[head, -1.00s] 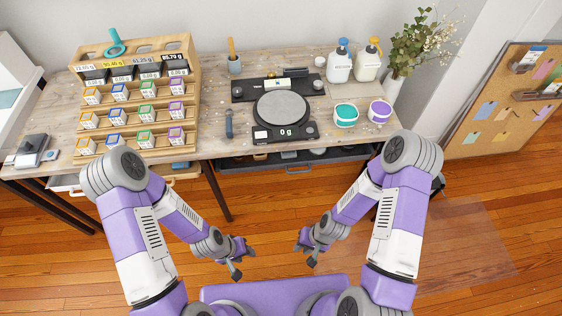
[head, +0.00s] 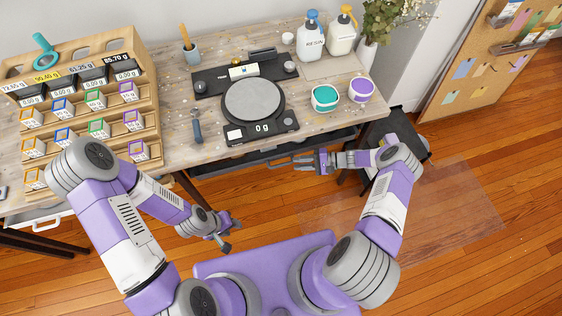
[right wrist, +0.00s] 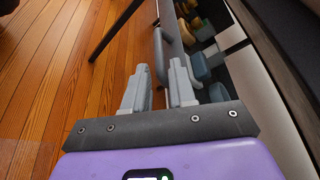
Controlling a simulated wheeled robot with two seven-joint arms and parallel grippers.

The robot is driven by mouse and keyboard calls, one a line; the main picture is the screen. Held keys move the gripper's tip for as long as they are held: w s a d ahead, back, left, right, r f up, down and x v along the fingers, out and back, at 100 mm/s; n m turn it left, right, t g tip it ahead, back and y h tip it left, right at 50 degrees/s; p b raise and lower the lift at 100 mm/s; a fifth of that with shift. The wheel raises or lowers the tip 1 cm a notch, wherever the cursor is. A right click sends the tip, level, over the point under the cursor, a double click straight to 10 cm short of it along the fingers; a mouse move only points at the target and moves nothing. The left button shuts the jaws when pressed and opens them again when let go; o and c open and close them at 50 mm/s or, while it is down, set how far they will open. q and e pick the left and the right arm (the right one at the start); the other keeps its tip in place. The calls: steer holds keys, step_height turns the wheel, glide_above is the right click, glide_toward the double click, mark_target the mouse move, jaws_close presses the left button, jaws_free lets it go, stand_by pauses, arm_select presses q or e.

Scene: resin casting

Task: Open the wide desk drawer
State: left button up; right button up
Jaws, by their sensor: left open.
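The wide desk drawer (head: 258,160) sits under the desk's front edge, slightly ajar, partly hidden by the desktop. In the right wrist view its front panel and bar handle (right wrist: 160,56) show, with several objects inside to the right. My right gripper (head: 302,161) is at the drawer front, close to the handle. In the right wrist view its two fingers (right wrist: 160,84) are apart, with the handle just ahead of and between their tips; contact cannot be told. My left gripper (head: 229,233) is open and empty, low over the floor in front of the desk.
On the desk (head: 180,120) stand a scale (head: 253,102), a tiered rack of small boxes (head: 90,100), two pump bottles (head: 311,40) and two tubs (head: 325,97). A table leg stands left of the drawer. The floor in front is clear.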

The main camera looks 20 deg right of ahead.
mark_target(286, 164)
steer(key=x, duration=0.7)
steer(key=shift+a, duration=0.25)
steer(key=shift+c, duration=0.4)
jaws_close()
